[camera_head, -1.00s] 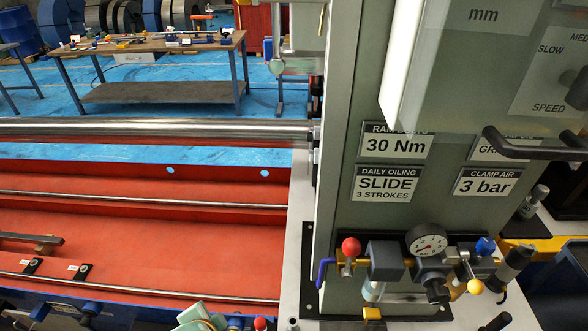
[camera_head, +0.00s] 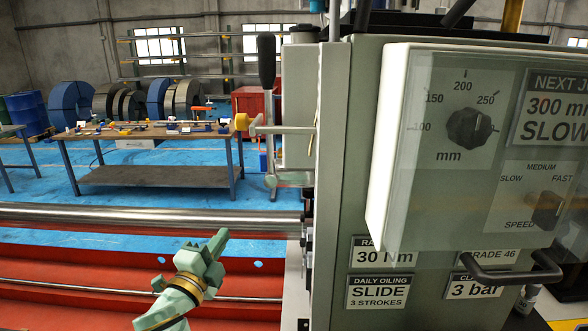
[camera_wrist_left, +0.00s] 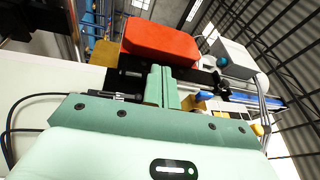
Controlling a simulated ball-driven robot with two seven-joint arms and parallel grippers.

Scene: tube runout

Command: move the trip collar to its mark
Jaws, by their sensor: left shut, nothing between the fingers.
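I cannot make out the trip collar or its mark in either view. My left gripper (camera_head: 220,240) stands in front of the red machine bed in the head view, pointing up and to the right. Its pale green fingers are together with nothing between them. In the left wrist view the closed fingers (camera_wrist_left: 163,86) point at a red-orange block (camera_wrist_left: 160,38); I cannot tell whether they touch it. A thin steel rod (camera_head: 60,284) runs along the bed behind the gripper. My right gripper is not in view.
A thick steel tube (camera_head: 120,217) crosses above the red bed (camera_head: 80,262). The grey-green machine cabinet (camera_head: 345,200) fills the right side. Its control box (camera_head: 440,210) has a black handle (camera_head: 505,275), a millimetre dial (camera_head: 468,127) and a sign reading 300 mm SLOW (camera_head: 550,112).

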